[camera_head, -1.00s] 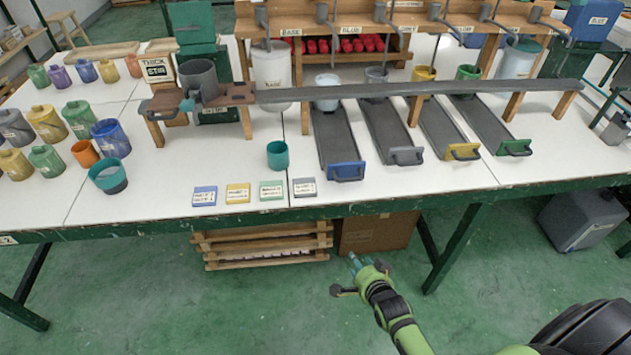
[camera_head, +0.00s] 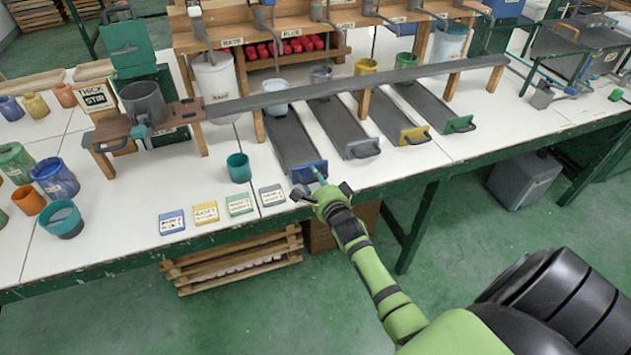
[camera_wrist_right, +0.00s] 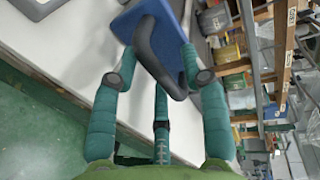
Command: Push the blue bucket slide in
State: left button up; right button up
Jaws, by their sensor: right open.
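The blue bucket slide is a long dark tray (camera_head: 288,135) with a blue front plate (camera_head: 308,171) and a dark handle. It reaches out to the table's front edge. A pale blue bucket (camera_head: 274,97) stands at its far end. My right gripper (camera_head: 318,180) is at the plate and partly covers the handle. In the right wrist view, the open fingers of my right gripper (camera_wrist_right: 158,58) stand around the dark handle (camera_wrist_right: 150,48), with the blue plate (camera_wrist_right: 172,30) just beyond. Whether they touch it I cannot tell. My left gripper is not in view.
Grey (camera_head: 362,148), yellow (camera_head: 415,135) and green (camera_head: 461,124) slides stand to the right. A long dark bar (camera_head: 370,82) crosses above the slides.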

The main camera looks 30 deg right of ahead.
grip_shut()
jog(key=x, duration=0.1)
jog(key=b+x, duration=0.1)
jog(key=x, duration=0.1)
jog(key=b+x, duration=0.1)
jog(key=shift+w+r, duration=0.2)
jog(key=shift+r, duration=0.4)
grip_release()
jog(key=shift+w, duration=0.1)
jog(key=shift+f, duration=0.15)
